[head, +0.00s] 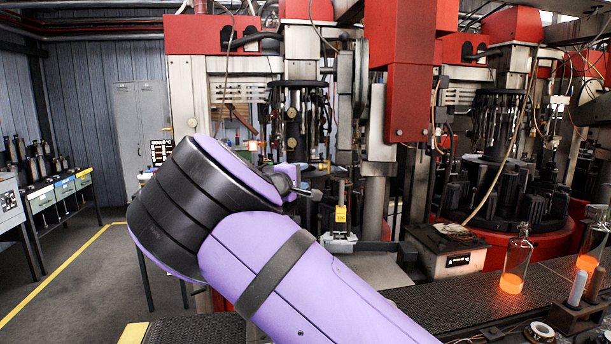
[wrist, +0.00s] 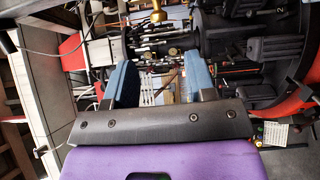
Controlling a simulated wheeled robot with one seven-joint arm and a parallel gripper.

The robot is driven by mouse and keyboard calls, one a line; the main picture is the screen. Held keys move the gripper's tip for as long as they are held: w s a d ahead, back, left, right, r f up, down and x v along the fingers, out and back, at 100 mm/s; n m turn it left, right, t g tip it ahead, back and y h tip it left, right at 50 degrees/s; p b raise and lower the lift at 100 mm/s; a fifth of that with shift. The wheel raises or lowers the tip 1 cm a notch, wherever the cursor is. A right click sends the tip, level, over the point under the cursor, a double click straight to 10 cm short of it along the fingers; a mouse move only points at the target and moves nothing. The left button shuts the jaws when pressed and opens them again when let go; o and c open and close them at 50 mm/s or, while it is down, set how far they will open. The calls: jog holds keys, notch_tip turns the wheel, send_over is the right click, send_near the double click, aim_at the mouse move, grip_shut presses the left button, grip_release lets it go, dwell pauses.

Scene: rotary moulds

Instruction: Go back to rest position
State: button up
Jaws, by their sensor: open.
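My gripper (wrist: 160,85) shows in the wrist view with its two blue fingers spread apart. It is open, and nothing is between the fingers. Behind the fingers is the dark machinery of a rotary mould (wrist: 225,40). In the head view my purple and black arm crosses the middle and hides part of the machine behind it. The gripper's fingers are hard to make out there.
Red and grey rotary mould machines (head: 410,40) fill the back and right. A glowing glass bottle (head: 515,262) stands on the dark conveyor (head: 450,305) at the right. Grey lockers (head: 140,125) stand at the back left. The floor (head: 75,270) at the left is clear.

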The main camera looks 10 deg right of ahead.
dwell(0.3)
jog(key=s+d+f+m+g+y, duration=0.15)
jog(key=s+d+m+g, duration=0.3)
jog(key=s+d, duration=0.55)
jog(key=s+d+f+m+g+y, duration=0.1)
jog(key=s+d+m+g+y, duration=0.3)
jog(key=s+d, duration=0.6)
jog(key=s+a+r+y, duration=0.1)
jog(key=s+y, duration=0.1)
jog(key=s, duration=0.9)
jog(key=s+a+r+m+y, duration=0.1)
jog(key=s+a+r+y, duration=0.1)
jog(key=s, duration=0.9)
jog(key=s+a+r+y, duration=0.1)
jog(key=s+a+y, duration=0.1)
jog(key=s, duration=0.9)
jog(key=shift+s+r, duration=0.3)
jog(key=shift+r, duration=0.1)
jog(key=shift+y, duration=0.25)
